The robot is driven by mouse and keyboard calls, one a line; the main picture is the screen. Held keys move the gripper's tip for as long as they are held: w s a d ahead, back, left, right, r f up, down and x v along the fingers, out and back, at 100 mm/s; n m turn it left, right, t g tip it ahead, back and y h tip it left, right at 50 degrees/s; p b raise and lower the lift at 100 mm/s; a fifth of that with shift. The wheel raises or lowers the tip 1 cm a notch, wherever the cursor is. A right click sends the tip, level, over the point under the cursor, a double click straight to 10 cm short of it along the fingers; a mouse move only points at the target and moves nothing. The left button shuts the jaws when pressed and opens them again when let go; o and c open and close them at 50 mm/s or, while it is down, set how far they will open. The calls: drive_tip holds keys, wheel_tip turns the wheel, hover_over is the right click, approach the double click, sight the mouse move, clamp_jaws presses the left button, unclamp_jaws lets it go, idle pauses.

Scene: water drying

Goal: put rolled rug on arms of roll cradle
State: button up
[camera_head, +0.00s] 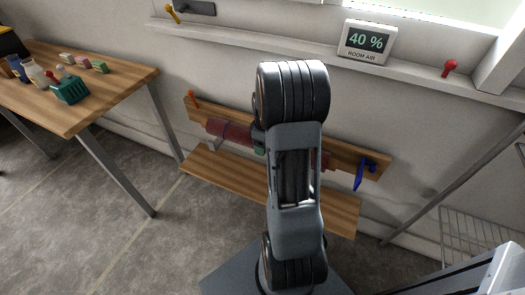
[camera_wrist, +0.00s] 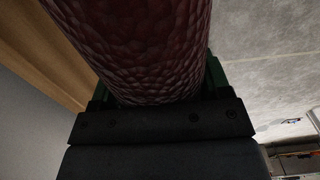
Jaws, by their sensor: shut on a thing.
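The rolled rug (camera_head: 230,131) is a dark red roll lying roughly level in front of the wooden wall board. My arm hides its middle, and a short piece of its right end shows past the arm. In the wrist view the rug (camera_wrist: 140,45) fills the top middle, close to the camera. My gripper (camera_head: 259,140) is shut on the rug, with green finger parts (camera_wrist: 216,80) on both sides of it. The roll cradle seems to be the wooden board (camera_head: 345,158) with a lower wooden shelf (camera_head: 225,182). A grey bracket (camera_head: 213,146) shows under the rug's left end. Contact there is unclear.
A blue hook-like piece (camera_head: 362,172) and an orange peg (camera_head: 191,98) are on the board. A wire rack (camera_head: 480,240) is at right. Grey floor lies open between.

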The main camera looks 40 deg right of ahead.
drive_tip(key=shift+w+d+f, duration=0.2)
drive_tip(key=shift+w+f, duration=0.15)
drive_tip(key=shift+f, duration=0.15)
drive_tip(key=shift+f+b, duration=0.85)
drive_tip(key=shift+f, duration=0.55)
drive_tip(key=shift+f, duration=0.15)
drive_tip(key=o, duration=1.5)
drive_tip(key=shift+o, duration=0.2)
